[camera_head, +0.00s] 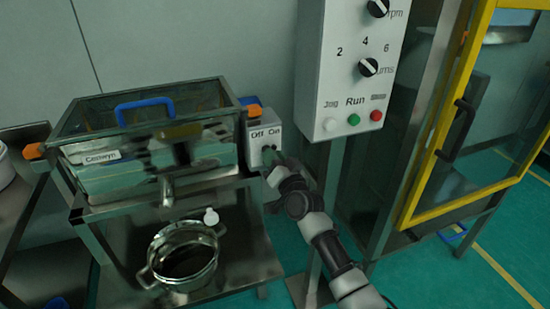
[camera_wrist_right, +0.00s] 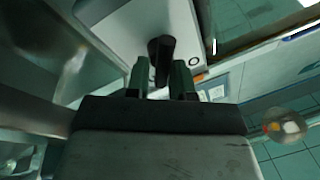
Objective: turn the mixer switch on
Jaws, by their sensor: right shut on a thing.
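The mixer switch is a dark knob (camera_wrist_right: 161,47) on a small pale box (camera_head: 263,128) marked "Off On", at the right end of the steel machine. My right gripper (camera_head: 271,158) is at the front of this box in the head view. In the right wrist view my right gripper (camera_wrist_right: 160,75) has its two dark fingers on either side of the knob, shut on it. In the head view the gripper mostly hides the knob, so I cannot tell which way it points. My left gripper is not in view.
A steel pot (camera_head: 183,262) sits on the shelf below. A control panel (camera_head: 349,80) with knobs and buttons hangs at right, beside a yellow-framed glass door (camera_head: 420,180).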

